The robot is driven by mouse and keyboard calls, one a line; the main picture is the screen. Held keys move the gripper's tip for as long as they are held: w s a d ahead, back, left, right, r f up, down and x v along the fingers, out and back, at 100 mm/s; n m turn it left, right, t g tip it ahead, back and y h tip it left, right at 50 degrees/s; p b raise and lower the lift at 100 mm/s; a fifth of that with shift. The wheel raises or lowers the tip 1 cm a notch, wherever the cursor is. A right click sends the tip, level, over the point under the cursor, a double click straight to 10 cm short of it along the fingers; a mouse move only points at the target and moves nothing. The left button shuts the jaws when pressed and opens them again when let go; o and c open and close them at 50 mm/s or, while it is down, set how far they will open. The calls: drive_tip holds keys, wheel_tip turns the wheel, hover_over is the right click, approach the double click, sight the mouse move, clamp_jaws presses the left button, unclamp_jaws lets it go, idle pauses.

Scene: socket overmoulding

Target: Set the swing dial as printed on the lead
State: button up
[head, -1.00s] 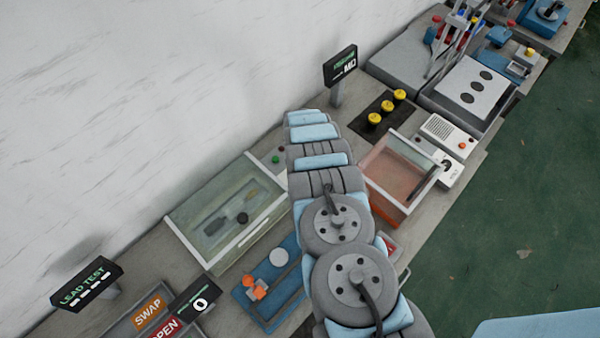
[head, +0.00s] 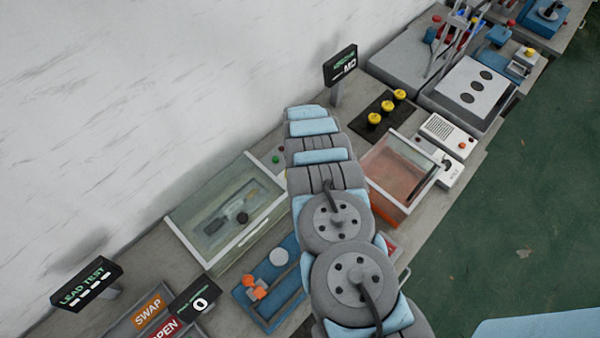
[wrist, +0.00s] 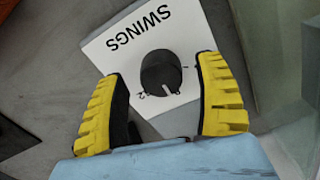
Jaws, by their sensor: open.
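The swing dial (wrist: 160,72) is a round black knob on a white plate (wrist: 190,28) lettered SWINGS, upside down in the wrist view. A white pointer line on the knob faces the lower edge of the picture. A printed 2 shows at its lower left and a short mark at its right. My gripper (wrist: 159,78) is open, with one yellow-ribbed finger on each side of the knob; I cannot tell whether either touches it. I cannot make out a print on any lead.
A clear-lidded box (head: 205,235) with a dark item inside stands left of my arm. A black display (head: 340,66) and yellow buttons (head: 374,119) stand beyond. A glassy panel (wrist: 285,90) is close at the right in the wrist view.

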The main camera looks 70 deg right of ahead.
wheel_tip(320, 180, up, 11)
idle(0.8)
drive_tip(key=shift+w, duration=0.1)
idle(0.5)
